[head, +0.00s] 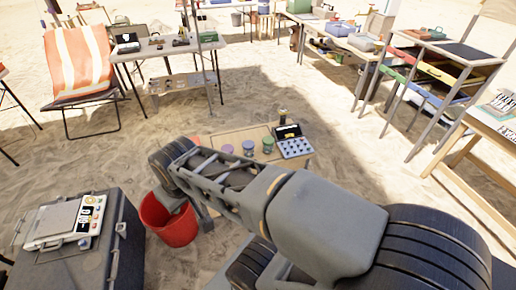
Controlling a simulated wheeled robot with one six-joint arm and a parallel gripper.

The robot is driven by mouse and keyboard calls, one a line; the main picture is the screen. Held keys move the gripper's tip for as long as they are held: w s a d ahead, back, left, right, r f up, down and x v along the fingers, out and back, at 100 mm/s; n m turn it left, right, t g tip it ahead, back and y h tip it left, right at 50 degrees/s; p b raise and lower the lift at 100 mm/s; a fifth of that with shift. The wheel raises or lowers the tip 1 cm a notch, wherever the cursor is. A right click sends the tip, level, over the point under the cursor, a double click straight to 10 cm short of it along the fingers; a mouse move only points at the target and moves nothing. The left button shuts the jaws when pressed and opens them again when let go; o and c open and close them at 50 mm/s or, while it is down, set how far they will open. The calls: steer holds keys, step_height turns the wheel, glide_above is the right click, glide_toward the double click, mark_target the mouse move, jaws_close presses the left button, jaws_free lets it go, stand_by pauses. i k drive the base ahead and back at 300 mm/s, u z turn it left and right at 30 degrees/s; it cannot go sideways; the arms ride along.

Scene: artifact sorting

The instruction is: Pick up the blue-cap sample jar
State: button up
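A low wooden table (228,136) stands past my arm. On it are a jar with a purple-pink cap (227,150), one with a greyish-purple cap (248,146) and one with a green cap (268,144). I cannot make out a clearly blue cap; my arm hides part of the tabletop. My gripper (203,214) points down at the arm's far end, beside or over the rim of a red bucket (160,226). My arm largely hides it, so its fingers and any hold are unclear.
An open black case with a white tray of dark items (294,148) sits on the low table's right end. A large grey case (117,225) carrying a scale (75,222) stands left of the bucket. An orange chair (82,65) and worktables stand behind. Sand between is clear.

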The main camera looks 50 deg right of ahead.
mark_target(250, 154)
steer(key=z, duration=1.25)
steer(key=k, duration=0.3)
steer(key=u, duration=1.05)
steer(key=k, duration=1)
steer(key=u, duration=0.85)
steer(key=i, duration=1.1)
steer(key=z, duration=0.7)
steer(key=i, duration=0.95)
steer(key=z, duration=1.5)
steer(key=i, duration=0.45)
steer(key=z, duration=0.4)
